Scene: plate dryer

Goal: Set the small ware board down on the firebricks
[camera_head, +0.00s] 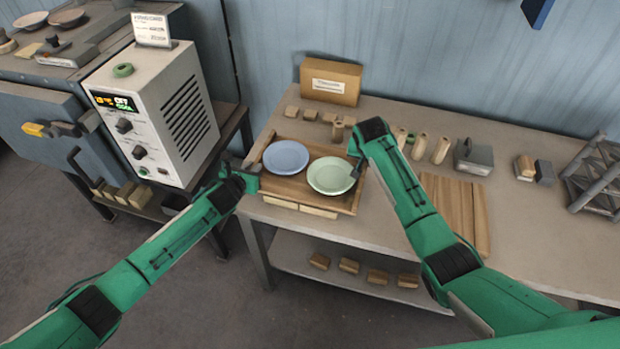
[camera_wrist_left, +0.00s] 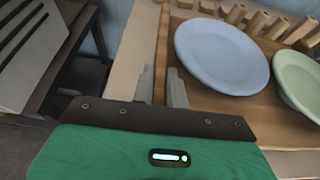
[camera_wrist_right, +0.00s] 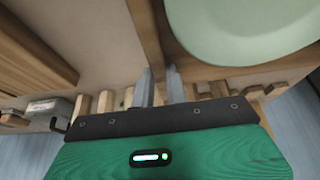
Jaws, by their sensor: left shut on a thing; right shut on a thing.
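The small ware board (camera_head: 330,203) is a brown wooden tray with raised rims. It carries a blue plate (camera_head: 286,157) and a pale green plate (camera_head: 331,175). My left gripper (camera_head: 251,172) is shut on its left rim; the rim shows between the fingers in the left wrist view (camera_wrist_left: 161,80). My right gripper (camera_head: 357,166) is shut on its right rim, seen also in the right wrist view (camera_wrist_right: 158,85). The board looks about level. Pale firebricks (camera_head: 318,211) show just under its front edge. I cannot tell whether the board touches them.
Small blocks and wooden pegs (camera_head: 420,146) stand behind the board, with a cardboard box (camera_head: 330,81) at the back. Wooden slats (camera_head: 455,208) lie to the right. A white control box (camera_head: 150,115) and blue kiln (camera_head: 45,135) stand left. More blocks (camera_head: 348,265) sit on the lower shelf.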

